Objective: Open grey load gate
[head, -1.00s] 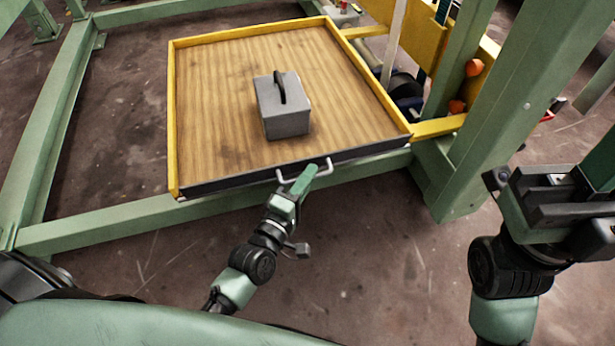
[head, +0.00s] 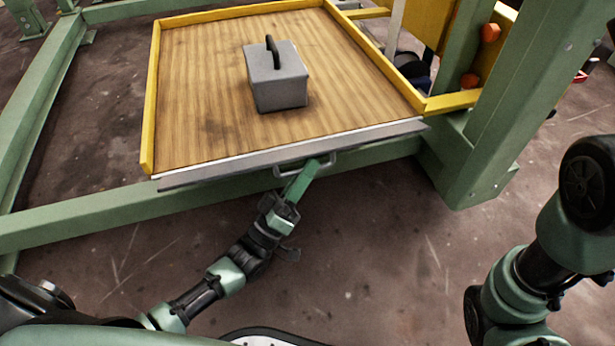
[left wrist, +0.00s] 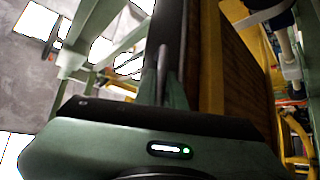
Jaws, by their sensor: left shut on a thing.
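The grey load gate (head: 290,156) runs along the near edge of the wood-floored platform (head: 200,120). It is tipped outward and down, showing a light strip along the platform edge. Its U-shaped handle (head: 331,163) sits on the lower, near side. My left gripper (head: 304,174) is shut on that handle from below. In the left wrist view my gripper's fingers (left wrist: 165,85) point at the dark panel edge, and the grip itself is hard to make out. Of my right arm only links show at the right edge; its gripper is out of view.
A grey box with a black handle (head: 278,85) stands on the platform, back from the gate. Yellow rims (head: 150,110) edge the platform's other sides. A green post (head: 490,140) stands at the right, and a green beam (head: 90,222) runs beneath the gate. The floor in front is clear.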

